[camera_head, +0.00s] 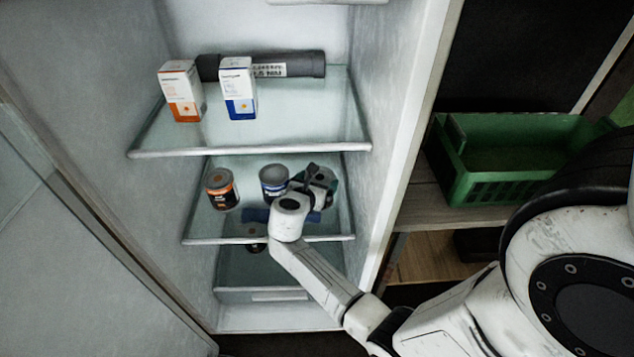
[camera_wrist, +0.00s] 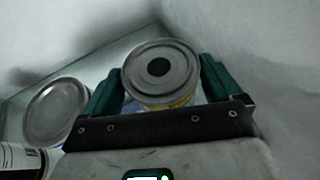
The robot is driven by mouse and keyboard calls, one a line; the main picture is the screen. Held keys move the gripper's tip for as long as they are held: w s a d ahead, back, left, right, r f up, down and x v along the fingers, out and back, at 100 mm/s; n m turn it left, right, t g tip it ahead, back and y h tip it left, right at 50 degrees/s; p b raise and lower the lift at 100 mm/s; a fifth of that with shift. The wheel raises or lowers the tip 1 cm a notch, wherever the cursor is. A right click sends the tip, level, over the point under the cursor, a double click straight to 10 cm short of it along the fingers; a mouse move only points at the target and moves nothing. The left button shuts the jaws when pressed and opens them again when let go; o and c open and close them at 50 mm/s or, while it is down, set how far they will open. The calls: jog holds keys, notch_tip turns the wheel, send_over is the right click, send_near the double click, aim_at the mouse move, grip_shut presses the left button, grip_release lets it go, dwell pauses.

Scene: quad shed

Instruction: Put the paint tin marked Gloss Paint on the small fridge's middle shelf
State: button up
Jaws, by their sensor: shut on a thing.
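The small fridge (camera_head: 361,200) stands open with its door swung to the left. My gripper (camera_head: 316,181) is inside it, at the right part of the glass shelf (camera_head: 205,227) below the one with cartons. In the wrist view its green fingers (camera_wrist: 161,78) are shut on a paint tin (camera_wrist: 178,73), one on each side. This tin is upright, with a grey lid, a dark round spot and a strip of yellow label. Its lettering cannot be read, and its base is hidden, so I cannot tell whether it touches the shelf.
A black-and-orange tin (camera_head: 222,190) and a blue-and-white tin (camera_head: 272,181) stand on the same shelf, left of my gripper. The upper shelf (camera_head: 250,149) holds an orange-and-white carton (camera_head: 181,92), a blue-and-white carton (camera_head: 238,88) and a dark tube (camera_head: 300,64). A green crate (camera_head: 510,190) sits outside, right.

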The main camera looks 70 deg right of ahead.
jog(key=o, duration=1.7)
jog(key=shift+o, duration=0.2)
jog(key=shift+a+r, duration=0.2)
jog(key=shift+a, duration=0.1)
jog(key=p+v, duration=0.2)
jog(key=v, duration=0.8)
jog(key=s+a+f+m+y, duration=0.1)
jog(key=s+a+m+y, duration=0.3)
jog(key=a+m, duration=0.2)
jog(key=s+a+f+m+y, duration=0.1)
jog(key=s+a+m+y, duration=0.3)
jog(key=a+m, duration=0.2)
jog(key=s+a+f+m+t+y, duration=0.1)
jog(key=s+a+m+y, duration=0.3)
jog(key=a, duration=0.6)
jog(key=shift+s+f+m+y, duration=0.35)
jog(key=shift+f+m+y, duration=0.2)
jog(key=shift+m, duration=0.65)
